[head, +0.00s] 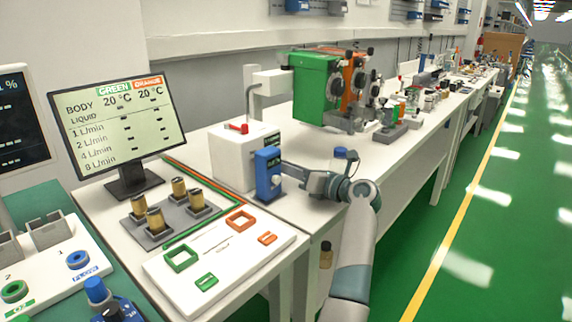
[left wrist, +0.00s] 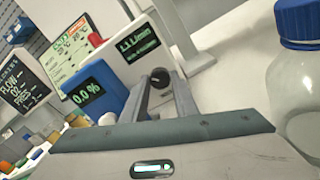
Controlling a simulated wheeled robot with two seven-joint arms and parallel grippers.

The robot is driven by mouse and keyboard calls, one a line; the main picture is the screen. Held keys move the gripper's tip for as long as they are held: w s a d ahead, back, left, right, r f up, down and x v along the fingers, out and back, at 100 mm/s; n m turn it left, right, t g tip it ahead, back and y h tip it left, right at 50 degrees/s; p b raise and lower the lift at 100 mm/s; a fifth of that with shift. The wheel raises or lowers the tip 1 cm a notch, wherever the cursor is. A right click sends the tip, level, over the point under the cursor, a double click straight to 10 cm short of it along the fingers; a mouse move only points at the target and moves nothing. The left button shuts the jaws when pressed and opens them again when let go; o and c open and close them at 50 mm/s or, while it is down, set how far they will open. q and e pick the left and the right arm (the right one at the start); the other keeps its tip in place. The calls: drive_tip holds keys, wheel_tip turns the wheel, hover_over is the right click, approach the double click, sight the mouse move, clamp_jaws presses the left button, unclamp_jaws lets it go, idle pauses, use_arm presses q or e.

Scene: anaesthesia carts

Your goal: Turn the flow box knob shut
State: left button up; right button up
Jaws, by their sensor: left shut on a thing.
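The flow box is a white box (head: 232,160) on the bench with a red piece on top. In the left wrist view its front (left wrist: 126,62) has a dark display reading about 1.1 L/min. Its round black knob (left wrist: 160,77) sits below the display, between my left fingertips. My left gripper (left wrist: 161,86) is shut on the knob. In the head view my left gripper (head: 286,167) reaches in beside the blue box, and the knob is hidden there. My right gripper is in neither view.
A blue box (head: 266,174) reading 0.0 % (left wrist: 88,94) stands close beside the flow box. A blue-capped bottle (left wrist: 300,85) is near my left wrist. A monitor (head: 118,120), a grey tray with several brass cylinders (head: 178,187) and a green machine (head: 315,90) stand around.

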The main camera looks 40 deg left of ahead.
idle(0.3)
use_arm(q)
drive_tip(key=o, duration=0.8)
drive_tip(key=shift+d, duration=0.1)
